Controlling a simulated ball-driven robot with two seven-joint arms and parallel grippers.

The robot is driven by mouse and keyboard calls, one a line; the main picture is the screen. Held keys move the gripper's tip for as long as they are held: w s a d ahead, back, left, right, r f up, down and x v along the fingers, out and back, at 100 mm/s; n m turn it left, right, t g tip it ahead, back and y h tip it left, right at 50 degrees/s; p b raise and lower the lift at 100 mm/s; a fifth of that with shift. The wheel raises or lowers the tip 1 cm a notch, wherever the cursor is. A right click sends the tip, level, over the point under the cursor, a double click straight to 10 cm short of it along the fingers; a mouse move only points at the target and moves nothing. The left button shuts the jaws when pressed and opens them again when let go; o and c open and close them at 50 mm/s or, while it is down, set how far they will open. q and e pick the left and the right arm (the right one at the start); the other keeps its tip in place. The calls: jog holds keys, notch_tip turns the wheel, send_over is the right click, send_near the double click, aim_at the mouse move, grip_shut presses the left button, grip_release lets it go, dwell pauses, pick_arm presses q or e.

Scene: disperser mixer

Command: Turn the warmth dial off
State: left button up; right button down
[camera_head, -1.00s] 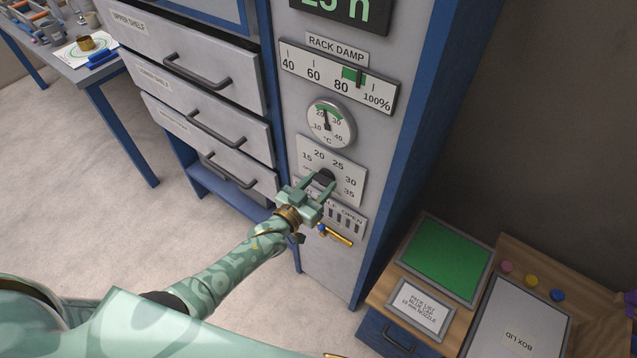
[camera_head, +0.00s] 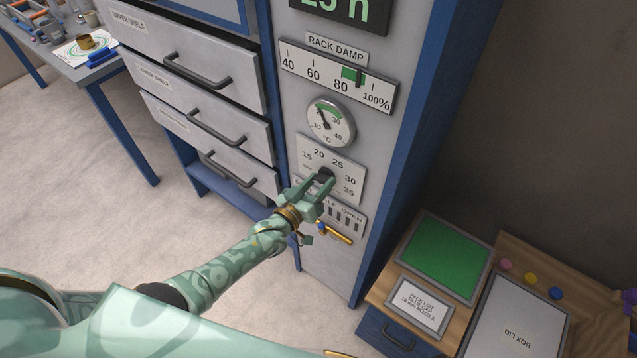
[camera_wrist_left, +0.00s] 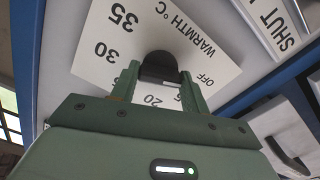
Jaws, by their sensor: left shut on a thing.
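The warmth dial is a black round knob (camera_head: 325,174) on a white plate (camera_head: 343,165) marked 15 to 35, low on the grey cabinet front. In the left wrist view the knob (camera_wrist_left: 158,66) sits between my fingertips, and the plate (camera_wrist_left: 95,45) reads "WARMTH °C", with "OFF" to the right of the knob. My left gripper (camera_head: 318,184) is shut on the knob, a finger on either side; it also shows in the left wrist view (camera_wrist_left: 157,84). I cannot make out the knob's pointer. My right gripper is not in view.
A round thermometer gauge (camera_head: 331,122) and a rack damp scale (camera_head: 338,77) are above the dial. A vent plate marked "OPEN" (camera_head: 345,222) and a brass lever (camera_head: 335,233) are just below. Drawers with handles (camera_head: 215,128) stand left; a wooden bench (camera_head: 455,318) stands right.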

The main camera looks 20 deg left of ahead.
pick_arm(q)
jog(key=shift+s+f, duration=0.1)
jog(key=o, duration=1)
jog(key=p+v, duration=0.2)
jog(key=v, duration=1.4)
jog(key=shift+s, duration=0.15)
